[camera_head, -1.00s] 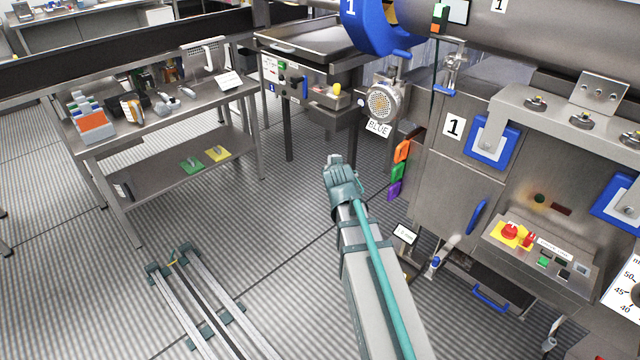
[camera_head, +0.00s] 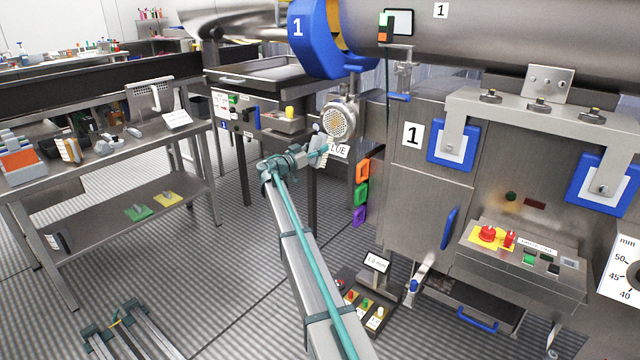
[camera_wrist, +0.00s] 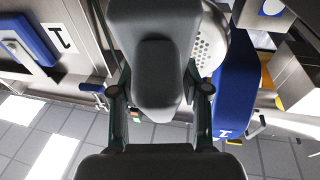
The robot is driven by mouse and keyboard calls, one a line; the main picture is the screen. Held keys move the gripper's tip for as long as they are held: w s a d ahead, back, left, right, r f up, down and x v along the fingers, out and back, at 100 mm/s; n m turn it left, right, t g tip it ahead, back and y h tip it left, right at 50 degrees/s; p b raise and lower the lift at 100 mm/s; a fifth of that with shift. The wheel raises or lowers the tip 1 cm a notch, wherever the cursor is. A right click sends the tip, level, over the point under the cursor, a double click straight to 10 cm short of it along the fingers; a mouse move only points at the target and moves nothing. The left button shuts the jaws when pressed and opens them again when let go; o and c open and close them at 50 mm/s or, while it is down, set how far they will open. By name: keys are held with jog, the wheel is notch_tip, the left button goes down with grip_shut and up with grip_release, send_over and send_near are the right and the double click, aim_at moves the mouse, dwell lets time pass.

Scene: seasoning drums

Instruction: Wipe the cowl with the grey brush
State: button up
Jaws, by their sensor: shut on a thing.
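My gripper (camera_head: 304,157) is just below and left of the cowl in the head view. It is shut on the grey brush (camera_head: 318,150), whose pale bristles point right towards the label. In the wrist view the brush's grey body (camera_wrist: 157,80) fills the middle between my fingers and hides part of the cowl. I cannot tell whether the bristles touch the cowl.
A blue ring (camera_head: 312,40) marked 1 is above the cowl. Coloured tags (camera_head: 361,193) hang on the cabinet to the lower right. A steel bench (camera_head: 120,158) with tools stands at the left. The floor between bench and machine is open.

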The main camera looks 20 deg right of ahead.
jog(key=w+a+r+n+t+h, duration=0.2)
jog(key=w+a+r+t, duration=0.1)
jog(key=w+r+t, duration=0.1)
jog(key=shift+w+r+t+p, duration=0.25)
jog(key=shift+r+t, duration=0.45)
jog(key=shift+r, duration=0.4)
jog(key=shift+d, duration=0.15)
jog(key=w+d+p, duration=0.1)
jog(key=d+p, duration=0.1)
jog(key=d, duration=0.1)
jog(key=w+d+p, duration=0.1)
jog(key=d, duration=0.1)
jog(key=shift+w, duration=0.35)
jog(key=shift+w+d+f+b, duration=0.1)
jog(key=shift+w+d+b, duration=0.35)
jog(key=shift+d+b, duration=0.4)
jog(key=shift+s, duration=0.1)
